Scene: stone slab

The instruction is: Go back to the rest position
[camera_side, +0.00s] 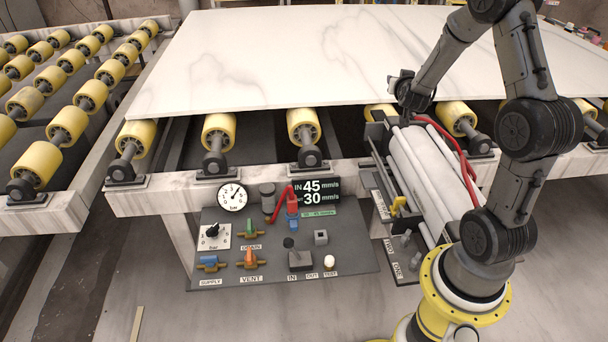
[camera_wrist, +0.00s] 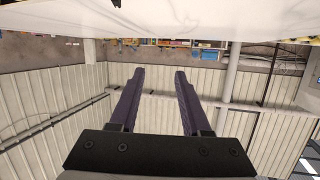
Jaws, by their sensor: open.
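My gripper (camera_side: 404,82) is at the right in the side view, just above the near edge of the stone slab (camera_side: 290,50) as pictured. In the wrist view its two dark fingers (camera_wrist: 160,75) are spread apart with nothing between them. Beyond the fingers that view shows a far wall, and a pale strip of slab (camera_wrist: 200,14) runs along its top. The side view does not show clearly whether the gripper touches anything.
The slab lies on yellow rollers (camera_side: 219,131). A control panel (camera_side: 350,258) with a gauge (camera_side: 232,196), knobs and valves stands in front. A white cylinder unit (camera_side: 425,165) with a red hose (camera_side: 462,165) is beside my arm. More rollers (camera_side: 40,160) stand at left.

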